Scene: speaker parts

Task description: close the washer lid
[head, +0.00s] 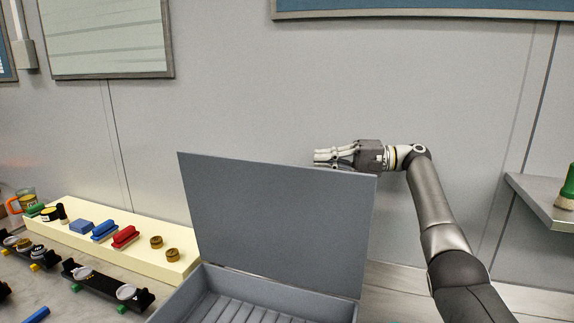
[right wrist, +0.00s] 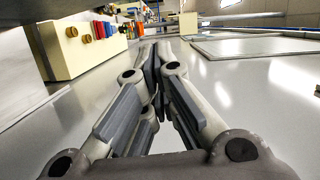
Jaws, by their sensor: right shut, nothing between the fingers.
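The washer is a grey box (head: 185,300) at the bottom centre of the head view, with a ribbed inside. Its flat grey lid (head: 280,220) stands open, nearly upright, at the back of the box. My right gripper (head: 317,158) is at the lid's top edge, toward its right corner, and appears to be behind it. The lid hides part of its lower side, so I cannot tell whether they touch. In the right wrist view the gripper's fingers (right wrist: 152,60) are together with nothing between them. My left gripper is not in view.
A cream block (head: 180,265) at the left holds blue, red and brown parts; it also shows in the wrist view (right wrist: 75,55). Black boards (head: 105,285) with small wheels lie in front of it. A wall shelf (head: 540,200) is at the right. The wall is close behind.

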